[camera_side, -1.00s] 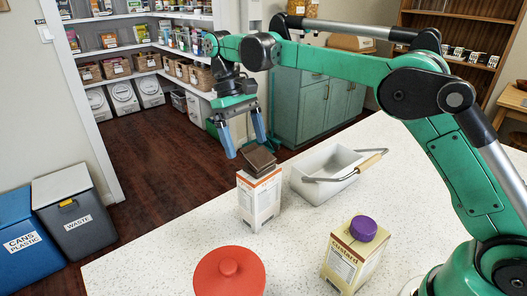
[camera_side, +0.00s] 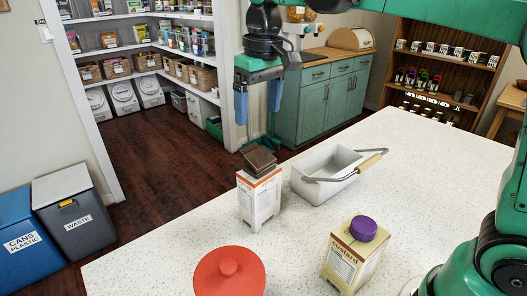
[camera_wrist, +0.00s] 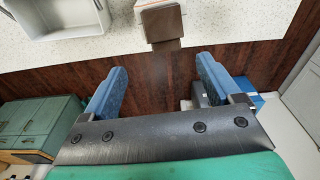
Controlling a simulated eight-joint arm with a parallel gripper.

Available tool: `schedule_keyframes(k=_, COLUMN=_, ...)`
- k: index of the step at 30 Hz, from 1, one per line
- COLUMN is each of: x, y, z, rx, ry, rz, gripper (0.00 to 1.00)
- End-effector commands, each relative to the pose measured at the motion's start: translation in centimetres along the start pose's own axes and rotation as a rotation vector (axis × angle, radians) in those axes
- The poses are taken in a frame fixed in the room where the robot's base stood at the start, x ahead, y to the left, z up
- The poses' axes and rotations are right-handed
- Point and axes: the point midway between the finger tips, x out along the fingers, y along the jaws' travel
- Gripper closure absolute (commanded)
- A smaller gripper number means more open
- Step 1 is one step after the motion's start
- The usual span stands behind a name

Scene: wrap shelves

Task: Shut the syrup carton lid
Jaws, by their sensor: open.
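A white and orange carton (camera_side: 259,202) with a brown lid (camera_side: 258,157) stands upright on the speckled counter, near its far edge. I take it for the syrup carton; its label is too small to read. The lid looks tilted up at the back rather than flat. In the wrist view the lid (camera_wrist: 165,46) shows as a brown flap reaching beyond the carton top, ahead of my fingers. My gripper (camera_side: 258,106) is open and empty, pointing down above and behind the carton, apart from it. Both fingers show in the wrist view (camera_wrist: 162,66).
A white basket (camera_side: 325,178) with a wooden-grip handle stands right of the carton. A custard carton (camera_side: 352,262) with a purple cap and a red round lid (camera_side: 230,273) are nearer the front. The counter (camera_side: 420,170) is clear to the right.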

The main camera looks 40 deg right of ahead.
Motion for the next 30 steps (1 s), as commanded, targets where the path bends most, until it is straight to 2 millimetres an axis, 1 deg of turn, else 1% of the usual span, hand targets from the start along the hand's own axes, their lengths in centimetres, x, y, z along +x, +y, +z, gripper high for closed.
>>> schedule_keyframes(k=8, x=0.8, y=1.0, z=2.6, rx=0.017, ry=0.13, rz=0.0, gripper=0.16)
schedule_keyframes(k=14, x=1.8, y=1.7, z=4.7, rx=0.028, ry=0.224, rz=0.002, gripper=0.16)
schedule_keyframes(k=20, x=3.3, y=2.2, z=6.8, rx=0.039, ry=0.317, rz=0.007, gripper=0.16)
schedule_keyframes(k=30, x=6.4, y=2.9, z=10.2, rx=0.056, ry=0.466, rz=0.02, gripper=0.16)
